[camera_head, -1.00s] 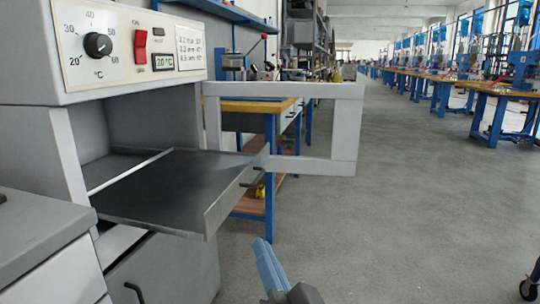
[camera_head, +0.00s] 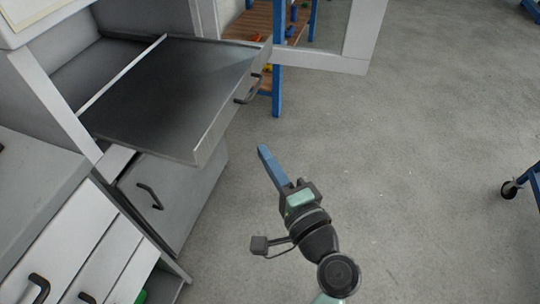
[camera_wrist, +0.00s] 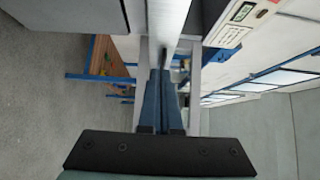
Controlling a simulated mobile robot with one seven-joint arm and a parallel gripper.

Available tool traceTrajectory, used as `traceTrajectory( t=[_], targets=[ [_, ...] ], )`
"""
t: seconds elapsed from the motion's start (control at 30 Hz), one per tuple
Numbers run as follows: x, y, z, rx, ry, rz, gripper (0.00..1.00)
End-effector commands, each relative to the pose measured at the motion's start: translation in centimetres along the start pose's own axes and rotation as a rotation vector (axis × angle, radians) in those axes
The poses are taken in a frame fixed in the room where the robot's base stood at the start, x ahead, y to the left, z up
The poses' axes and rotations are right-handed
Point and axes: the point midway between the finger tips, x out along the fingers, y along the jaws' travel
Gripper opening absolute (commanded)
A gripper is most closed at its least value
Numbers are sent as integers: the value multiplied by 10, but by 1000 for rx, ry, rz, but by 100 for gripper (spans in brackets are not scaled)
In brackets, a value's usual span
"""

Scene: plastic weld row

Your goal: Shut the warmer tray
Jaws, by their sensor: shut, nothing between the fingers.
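The warmer tray (camera_head: 165,85) is a dark flat tray with a grey front, pulled out of the grey warmer cabinet (camera_head: 58,85). A dark handle (camera_head: 249,90) sits on its front. My gripper (camera_head: 264,150) is shut and empty, in front of the tray and apart from it in the head view. Its blue fingers (camera_wrist: 161,80) lie together in the wrist view, with a pale grey bar, likely the tray front (camera_wrist: 168,20), ahead of them. The open warmer door frame (camera_head: 340,62) stands beyond the tray.
A lower grey door with a handle (camera_head: 150,196) is below the tray. A grey drawer unit (camera_head: 75,255) stands at the lower left. A blue-legged bench (camera_head: 277,90) is behind the door. The floor (camera_head: 410,170) to the right is clear, apart from a caster (camera_head: 510,189).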

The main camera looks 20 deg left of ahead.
Motion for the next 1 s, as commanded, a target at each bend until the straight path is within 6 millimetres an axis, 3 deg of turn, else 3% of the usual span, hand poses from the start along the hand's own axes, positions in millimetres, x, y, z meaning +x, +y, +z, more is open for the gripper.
traceTrajectory(
  t=[0.2, 0.4, 0.6, 1.0],
  targets=[
    [50, 1, 0, -5, -3, -1, 0],
    [78, 1, 16, -4, -3, 0, 0],
    [90, 0, 27, -3, -1, 0, 0],
    [91, 0, 28, -4, 1, 0, 0]
  ],
)
